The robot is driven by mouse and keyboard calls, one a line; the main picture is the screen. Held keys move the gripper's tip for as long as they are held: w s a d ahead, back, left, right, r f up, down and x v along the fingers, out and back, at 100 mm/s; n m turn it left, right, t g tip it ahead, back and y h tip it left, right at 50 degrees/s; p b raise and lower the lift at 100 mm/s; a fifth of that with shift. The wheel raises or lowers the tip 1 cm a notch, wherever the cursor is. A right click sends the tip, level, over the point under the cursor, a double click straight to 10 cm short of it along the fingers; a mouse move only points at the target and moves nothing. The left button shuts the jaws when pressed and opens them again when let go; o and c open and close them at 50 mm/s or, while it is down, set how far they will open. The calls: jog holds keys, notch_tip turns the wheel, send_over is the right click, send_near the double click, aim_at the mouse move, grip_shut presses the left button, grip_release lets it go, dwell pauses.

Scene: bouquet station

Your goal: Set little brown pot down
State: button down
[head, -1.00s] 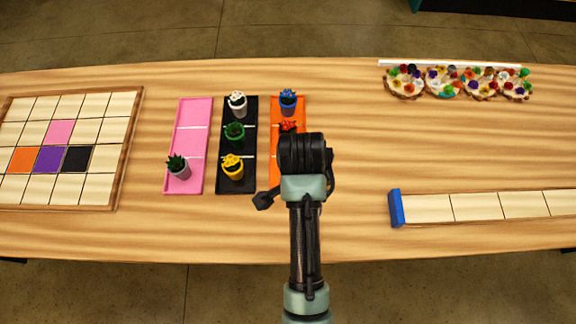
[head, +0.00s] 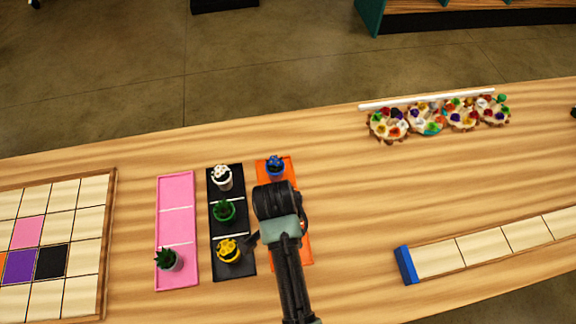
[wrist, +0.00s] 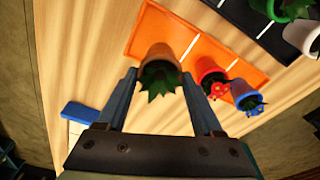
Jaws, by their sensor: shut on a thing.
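The little brown pot (wrist: 161,53) with a spiky green plant sits between the fingers of my gripper (wrist: 160,76) in the wrist view. My gripper is shut on it. The pot is at the end section of the orange tray (wrist: 215,42), past the red pot (wrist: 209,69) and the blue pot (wrist: 244,92). I cannot tell whether its base touches the tray. In the head view the orange tray (head: 305,252) is partly covered by my arm, which hides the brown pot and the red pot. The blue pot (head: 275,168) shows at its far end.
Left of it, a black tray (head: 217,268) holds white, green and yellow pots. A pink tray (head: 176,192) holds one grey pot (head: 169,262). A tiled board (head: 110,230) is at far left, a blue-ended tile strip (head: 405,265) at right. Flower-covered rounds (head: 425,120) stand at back right.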

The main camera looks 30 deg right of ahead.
jog(key=shift+w+f, duration=0.1)
jog(key=shift+f, duration=2.45)
jog(key=shift+w, duration=0.1)
jog(key=shift+f, duration=0.2)
jog(key=shift+c, duration=0.2)
grip_release()
